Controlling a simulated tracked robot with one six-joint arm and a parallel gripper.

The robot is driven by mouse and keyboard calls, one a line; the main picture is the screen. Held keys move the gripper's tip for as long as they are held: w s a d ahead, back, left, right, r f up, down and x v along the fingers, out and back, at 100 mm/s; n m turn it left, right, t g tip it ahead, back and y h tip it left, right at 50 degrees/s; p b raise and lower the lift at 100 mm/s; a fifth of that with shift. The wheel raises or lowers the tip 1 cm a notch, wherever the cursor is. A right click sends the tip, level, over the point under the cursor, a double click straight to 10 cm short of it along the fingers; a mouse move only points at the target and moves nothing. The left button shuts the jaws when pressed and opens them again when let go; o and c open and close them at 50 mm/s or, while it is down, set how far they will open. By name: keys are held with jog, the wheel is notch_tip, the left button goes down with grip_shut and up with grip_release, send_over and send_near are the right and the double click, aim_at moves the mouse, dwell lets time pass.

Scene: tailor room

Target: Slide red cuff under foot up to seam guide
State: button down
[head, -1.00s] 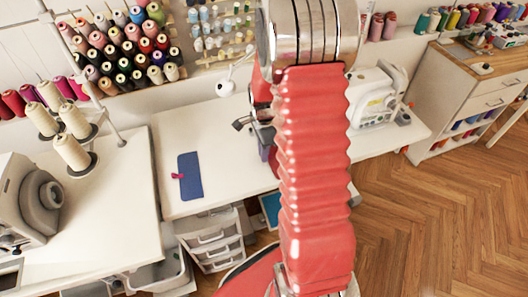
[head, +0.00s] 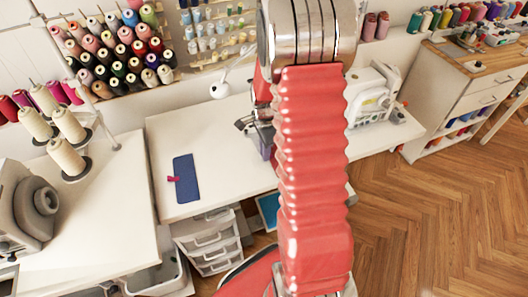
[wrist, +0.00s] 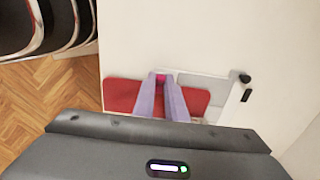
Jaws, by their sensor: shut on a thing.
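The red cuff (wrist: 125,94) lies flat on the white table in the wrist view. My gripper (wrist: 160,78) has its two purple fingers across the cuff's middle, closed on a small pink tab (wrist: 160,77) at its far edge. The fingers hide part of the cuff; its right part (wrist: 196,101) shows beyond them. A grey plate (wrist: 203,83) lies along the right part's far side, with a white bar (wrist: 237,97) and black knobs at its right end. I cannot tell which part is the foot or the seam guide. My arm hides the cuff in the head view.
A blue cuff (head: 187,180) with a pink tab lies on the white table (head: 165,140), left of my arm. A white machine (head: 372,97) stands right of my arm. Thread cones (head: 68,125) and a grey machine stand at left; drawers (head: 210,243) are below.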

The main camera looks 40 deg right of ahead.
jog(key=c, duration=1.7)
grip_release()
notch_tip(320, 180, up, 14)
jog(key=shift+f, duration=0.15)
